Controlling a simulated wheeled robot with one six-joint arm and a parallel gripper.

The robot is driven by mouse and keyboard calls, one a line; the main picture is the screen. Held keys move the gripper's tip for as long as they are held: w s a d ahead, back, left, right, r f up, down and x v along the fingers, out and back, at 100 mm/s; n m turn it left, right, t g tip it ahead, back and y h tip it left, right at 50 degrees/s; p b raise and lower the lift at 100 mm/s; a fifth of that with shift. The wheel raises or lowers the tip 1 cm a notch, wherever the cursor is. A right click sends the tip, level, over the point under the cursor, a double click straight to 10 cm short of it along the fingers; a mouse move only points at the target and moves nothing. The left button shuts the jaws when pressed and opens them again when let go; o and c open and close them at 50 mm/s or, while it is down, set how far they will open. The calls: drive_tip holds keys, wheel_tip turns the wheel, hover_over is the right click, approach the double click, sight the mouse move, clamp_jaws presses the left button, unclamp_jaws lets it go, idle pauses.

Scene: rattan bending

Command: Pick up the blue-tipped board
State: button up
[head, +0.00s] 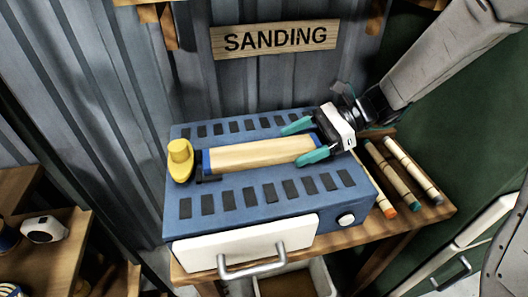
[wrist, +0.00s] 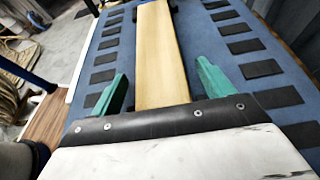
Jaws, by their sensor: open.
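The blue-tipped board (head: 260,155) is a pale wooden piece with a blue left end. It lies flat on top of the blue sanding machine (head: 200,225), between two rows of dark pads. My gripper (head: 307,140) has teal fingers and is open at the board's right end, one finger on each side of it. In the wrist view the board (wrist: 161,55) runs between the two fingers (wrist: 160,88), with a gap on each side. Its near end is hidden behind my gripper's body.
A yellow knob (head: 180,160) stands beside the board's left end. Several rods (head: 402,170) with coloured tips lie on the wooden bench (head: 432,214) at right. A SANDING sign (head: 275,40) hangs on the corrugated wall behind. A white drawer (head: 245,243) is at the machine's front.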

drive_tip(key=c, duration=1.2)
